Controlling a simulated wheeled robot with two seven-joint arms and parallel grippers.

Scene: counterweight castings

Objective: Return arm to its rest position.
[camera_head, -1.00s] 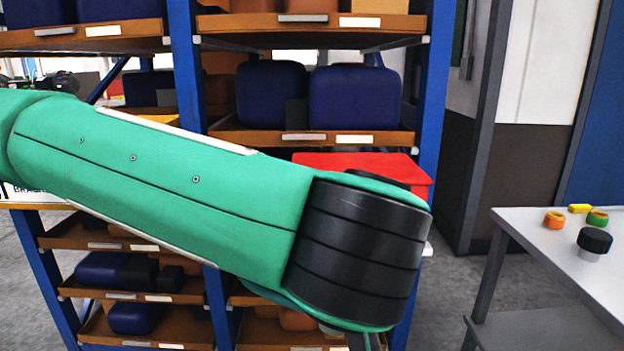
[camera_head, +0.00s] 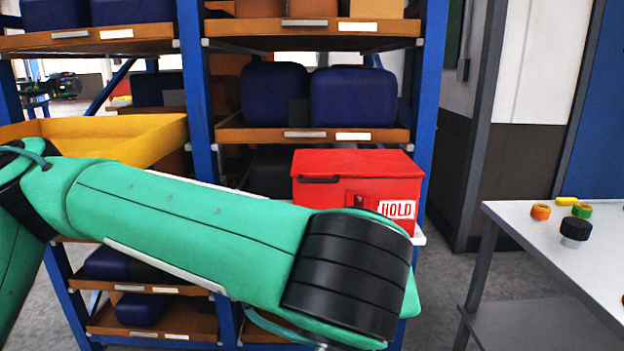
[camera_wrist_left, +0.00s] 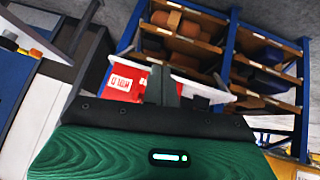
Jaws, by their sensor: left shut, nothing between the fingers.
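My left arm (camera_head: 190,215), green with a black ribbed joint, crosses the head view from the left in front of the rack. Its gripper is hidden in that view. In the left wrist view my left gripper (camera_wrist_left: 162,85) shows as grey fingers, shut and empty, pointing away from the green wrist. Beyond the fingers stand the rack and a red box. My right gripper is in neither view.
The red box (camera_head: 345,172) marked HOLD sits on the blue-posted rack (camera_head: 434,110) behind my arm. A yellow tray (camera_head: 150,135) is at the left. A grey table (camera_head: 525,225) with small coloured parts and a black knob-like piece (camera_head: 575,230) stands at the right.

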